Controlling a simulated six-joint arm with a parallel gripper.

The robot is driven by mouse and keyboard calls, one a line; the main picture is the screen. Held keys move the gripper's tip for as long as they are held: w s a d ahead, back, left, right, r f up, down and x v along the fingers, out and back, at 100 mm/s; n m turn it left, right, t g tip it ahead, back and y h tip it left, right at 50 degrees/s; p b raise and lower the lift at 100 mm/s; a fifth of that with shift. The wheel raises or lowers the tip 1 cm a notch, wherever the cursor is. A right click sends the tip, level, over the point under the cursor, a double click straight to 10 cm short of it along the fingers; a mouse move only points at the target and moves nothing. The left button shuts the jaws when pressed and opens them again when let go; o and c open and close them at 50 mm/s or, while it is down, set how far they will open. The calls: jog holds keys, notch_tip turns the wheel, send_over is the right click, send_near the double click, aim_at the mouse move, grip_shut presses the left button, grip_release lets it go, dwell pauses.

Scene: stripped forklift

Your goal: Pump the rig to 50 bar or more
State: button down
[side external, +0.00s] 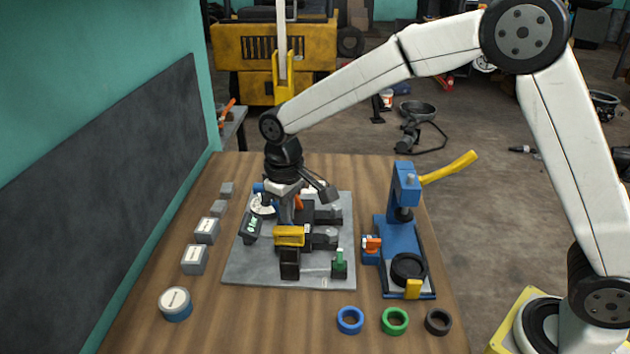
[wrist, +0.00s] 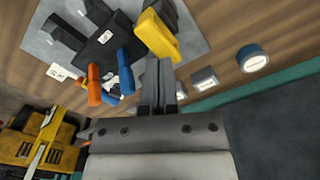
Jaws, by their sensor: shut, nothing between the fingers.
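The rig is a grey plate (side external: 245,268) on the wooden bench, carrying dark blocks, a round white-faced gauge (side external: 262,206) and a yellow block-like part (side external: 289,235). The gauge reading is too small to make out. The yellow part also shows in the wrist view (wrist: 160,38), with an orange lever (wrist: 94,84) and a blue lever (wrist: 124,70) beside it. A green-topped part (side external: 339,262) stands at the plate's front right. My gripper (wrist: 158,66) is shut and empty. In the side view it hangs over the plate, behind the yellow part, and hides some of the blocks.
A blue press (side external: 405,180) with a yellow handle (side external: 450,168) stands right of the plate. Blue (side external: 350,308), green (side external: 383,326) and black (side external: 427,326) rings lie in front. Several small grey blocks and a round drum (side external: 175,304) line the left. A dark wall panel borders the bench.

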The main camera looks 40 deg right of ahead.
aim_at(288, 229)
jog(key=shift+f, duration=0.2)
jog(key=shift+f, duration=2.6)
jog(key=shift+r, duration=2.8)
jog(key=shift+f, duration=0.1)
